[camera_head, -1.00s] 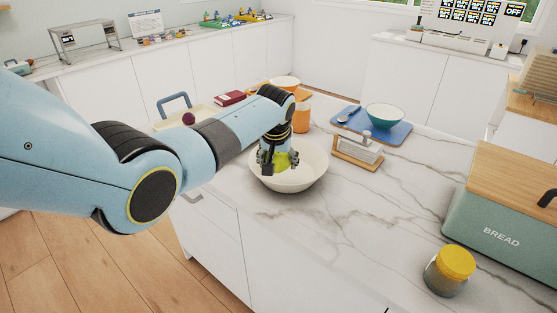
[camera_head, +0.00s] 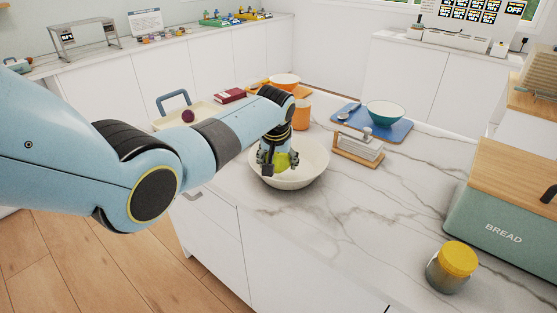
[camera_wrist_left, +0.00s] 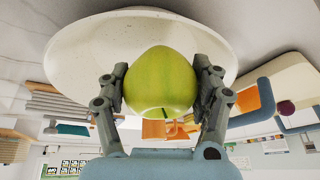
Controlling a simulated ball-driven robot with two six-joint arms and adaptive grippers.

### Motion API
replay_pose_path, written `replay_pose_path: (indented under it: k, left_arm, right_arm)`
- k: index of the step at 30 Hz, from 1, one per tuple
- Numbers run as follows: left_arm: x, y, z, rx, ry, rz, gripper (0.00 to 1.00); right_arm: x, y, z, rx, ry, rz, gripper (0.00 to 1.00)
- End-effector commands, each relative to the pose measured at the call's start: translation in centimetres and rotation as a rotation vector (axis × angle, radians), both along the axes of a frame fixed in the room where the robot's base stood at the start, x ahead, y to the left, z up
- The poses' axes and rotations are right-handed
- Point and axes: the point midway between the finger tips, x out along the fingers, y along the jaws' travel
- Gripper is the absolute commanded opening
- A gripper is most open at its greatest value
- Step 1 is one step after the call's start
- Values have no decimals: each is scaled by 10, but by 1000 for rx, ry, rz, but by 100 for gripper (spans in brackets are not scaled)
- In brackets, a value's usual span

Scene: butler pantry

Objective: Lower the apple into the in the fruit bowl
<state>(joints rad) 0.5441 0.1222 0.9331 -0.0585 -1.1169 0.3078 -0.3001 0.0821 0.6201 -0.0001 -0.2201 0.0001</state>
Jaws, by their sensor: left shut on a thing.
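A green apple (camera_head: 282,161) is held between the fingers of my left gripper (camera_head: 276,163), which is shut on it. The apple and both fingers also show in the left wrist view (camera_wrist_left: 160,83), one finger on each side. The cream fruit bowl (camera_head: 310,176) stands on the marble counter. In the head view the apple and fingertips are inside the outline of the bowl, low over its inside. I cannot tell whether the apple touches the bowl's bottom. The bowl also shows behind the apple in the left wrist view (camera_wrist_left: 78,58). My right gripper is not in view.
A napkin holder (camera_head: 358,148) stands right of the bowl, and an orange canister (camera_head: 301,116) behind it. A blue tray (camera_head: 397,132) with a teal bowl (camera_head: 384,114) is farther back. A yellow-lidded jar (camera_head: 452,267) and green bread box (camera_head: 505,215) are at right. Marble between is clear.

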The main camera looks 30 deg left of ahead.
Motion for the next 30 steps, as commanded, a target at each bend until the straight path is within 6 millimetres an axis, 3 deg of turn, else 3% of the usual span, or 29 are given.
replay_pose_path:
  k: [30]
  left_arm:
    - [0, 0, -16, 0, 0, 0, 27]
  right_arm:
    - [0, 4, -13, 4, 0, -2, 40]
